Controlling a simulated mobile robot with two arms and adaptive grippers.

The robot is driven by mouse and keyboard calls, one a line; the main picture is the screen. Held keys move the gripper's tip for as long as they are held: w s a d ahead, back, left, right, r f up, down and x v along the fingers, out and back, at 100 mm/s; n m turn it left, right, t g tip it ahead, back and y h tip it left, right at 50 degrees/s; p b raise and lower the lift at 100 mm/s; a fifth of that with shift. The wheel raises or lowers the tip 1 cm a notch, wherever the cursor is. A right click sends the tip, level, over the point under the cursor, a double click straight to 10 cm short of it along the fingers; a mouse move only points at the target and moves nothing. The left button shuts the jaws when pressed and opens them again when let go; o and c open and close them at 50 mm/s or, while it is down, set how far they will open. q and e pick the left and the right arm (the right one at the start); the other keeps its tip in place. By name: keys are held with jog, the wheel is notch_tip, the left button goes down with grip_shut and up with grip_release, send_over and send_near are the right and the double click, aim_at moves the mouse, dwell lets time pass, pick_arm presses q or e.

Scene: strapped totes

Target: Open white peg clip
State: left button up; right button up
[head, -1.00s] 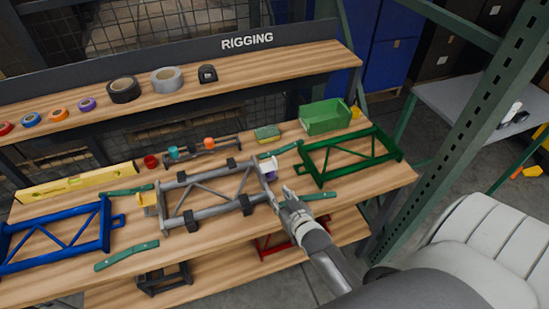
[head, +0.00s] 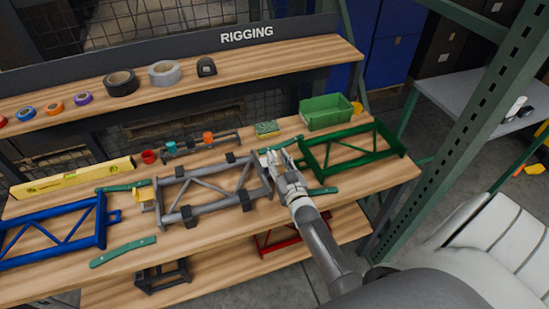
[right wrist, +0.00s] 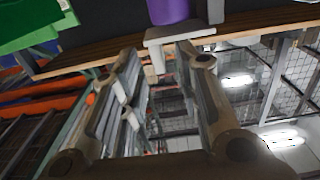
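A grey truss frame (head: 215,187) lies on the wooden bench, with dark clamps on its rails. In the right wrist view, a white clip part (right wrist: 180,34) with a short leg sits at the top centre, with a purple cylinder (right wrist: 168,10) against it. My right gripper (head: 277,160) is at the right end of the grey frame and covers the white clip in the head view. Its fingers (right wrist: 163,60) are spread, with the white leg between the tips; I see no clear contact. A yellow clip (head: 144,197) is at the frame's left end. My left gripper is not in view.
A green frame (head: 352,148) lies just right of my right gripper, and a blue frame (head: 58,228) lies at left. A green bin (head: 326,111), a sponge (head: 267,128) and a yellow level (head: 73,177) stand behind. Green strips (head: 122,251) lie around the frames.

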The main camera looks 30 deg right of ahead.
aim_at(276, 157)
jog(key=shift+b+x, duration=0.6)
jog(key=shift+x, duration=1.05)
grip_shut()
